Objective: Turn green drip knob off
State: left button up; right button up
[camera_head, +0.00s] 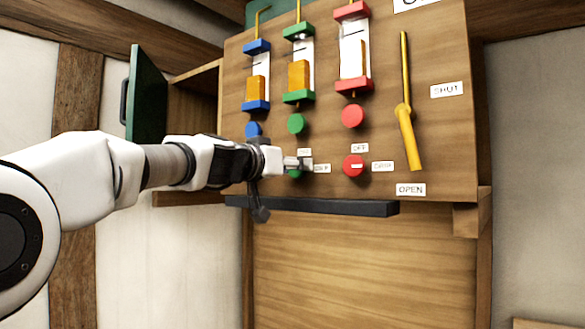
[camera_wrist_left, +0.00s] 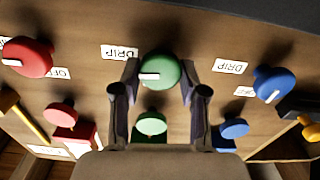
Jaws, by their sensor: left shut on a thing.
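The green drip knob (camera_wrist_left: 160,66) sits between the two fingers of my left gripper (camera_wrist_left: 158,92) in the left wrist view. Its white mark lies about level, on the side toward a DRIP label (camera_wrist_left: 119,53). In the head view the left gripper (camera_head: 291,163) reaches the panel from the left and is shut on the green knob (camera_head: 295,174), which is mostly hidden by it. An OFF label above the knob is partly covered. My right gripper is not in view.
The red knob (camera_head: 354,166) is right of the gripper; the blue knob (camera_wrist_left: 273,84) is on the other side. Upper green (camera_head: 296,124) and red (camera_head: 352,116) knobs sit above. A dark ledge (camera_head: 330,207) runs below. A yellow lever (camera_head: 405,110) is at right.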

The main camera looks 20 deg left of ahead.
pick_arm(q)
jog(key=n+b, duration=0.1)
jog(key=n, duration=0.3)
jog(key=shift+a, duration=0.1)
jog(key=n, duration=0.3)
jog(key=shift+n, duration=0.3)
jog(key=n, duration=0.4)
jog(key=shift+a+n, duration=0.1)
jog(key=shift+n, duration=0.2)
jog(key=n, duration=0.4)
jog(key=shift+f+n, duration=0.1)
jog(key=shift+n, duration=0.3)
jog(key=o, duration=1)
jog(key=shift+w, duration=0.1)
jog(key=shift+o, duration=0.6)
jog(key=shift+w+f, duration=0.15)
